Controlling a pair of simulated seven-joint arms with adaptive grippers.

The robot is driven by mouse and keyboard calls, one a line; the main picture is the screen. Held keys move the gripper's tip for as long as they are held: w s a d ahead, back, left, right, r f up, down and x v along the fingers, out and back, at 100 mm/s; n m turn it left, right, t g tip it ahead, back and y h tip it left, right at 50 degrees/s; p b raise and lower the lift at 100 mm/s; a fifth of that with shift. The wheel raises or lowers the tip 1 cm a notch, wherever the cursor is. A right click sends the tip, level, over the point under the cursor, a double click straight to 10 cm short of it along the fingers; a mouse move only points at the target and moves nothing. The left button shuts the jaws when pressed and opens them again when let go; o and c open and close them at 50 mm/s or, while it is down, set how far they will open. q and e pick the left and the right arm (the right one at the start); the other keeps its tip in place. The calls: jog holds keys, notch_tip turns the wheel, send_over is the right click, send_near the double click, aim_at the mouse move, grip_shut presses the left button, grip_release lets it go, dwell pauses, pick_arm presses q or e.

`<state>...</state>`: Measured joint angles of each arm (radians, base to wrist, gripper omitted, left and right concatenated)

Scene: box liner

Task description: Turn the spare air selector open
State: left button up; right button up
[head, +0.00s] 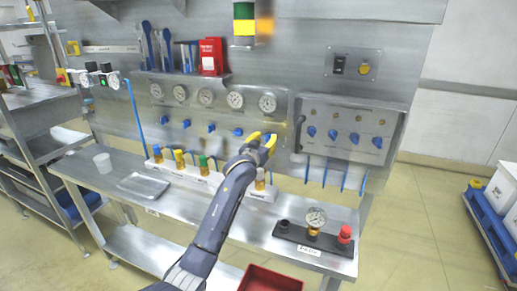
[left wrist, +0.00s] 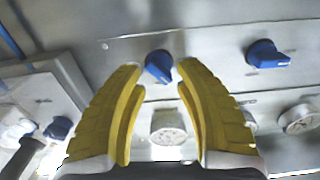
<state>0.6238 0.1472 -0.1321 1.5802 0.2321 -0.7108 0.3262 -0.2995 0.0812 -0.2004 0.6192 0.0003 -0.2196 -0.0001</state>
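A row of blue selector knobs (head: 211,127) runs under the gauges on the steel panel. My left gripper (head: 264,139), with yellow fingers, is at the right end of this row. In the left wrist view my left gripper (left wrist: 157,68) is open, and one blue knob (left wrist: 158,66) shows between its fingertips. I cannot tell whether the fingers touch this knob. Another blue knob (left wrist: 266,54) is to its right in that view. No label naming the spare air selector is readable. My right gripper is not in view.
Round gauges (head: 235,100) sit above the knobs. A right-hand panel (head: 350,115) carries more blue knobs and a dark handle (head: 299,133). Below, the steel bench (head: 260,232) holds bottles, a gauge stand (head: 314,230) and a tray (head: 143,186). A red bin (head: 270,280) is in front.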

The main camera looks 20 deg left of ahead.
pick_arm(q)
jog(key=s, duration=1)
jog(key=shift+s+a, duration=0.15)
jog(key=shift+a, duration=0.15)
jog(key=shift+o, duration=0.2)
jog(key=shift+s+d+f+n, duration=0.25)
jog(key=shift+s+f+n, duration=0.05)
jog(key=shift+f, duration=0.15)
jog(key=shift+c, duration=0.2)
jog(key=s+a+n, duration=0.1)
jog(key=s+n, duration=0.4)
jog(key=n, duration=0.1)
jog(key=shift+n, duration=0.6)
jog(key=w, duration=1.1)
jog(key=w+d, duration=0.1)
jog(key=w, duration=0.5)
jog(key=shift+w+r, duration=0.25)
jog(key=shift+r, duration=0.05)
jog(key=shift+c, duration=0.2)
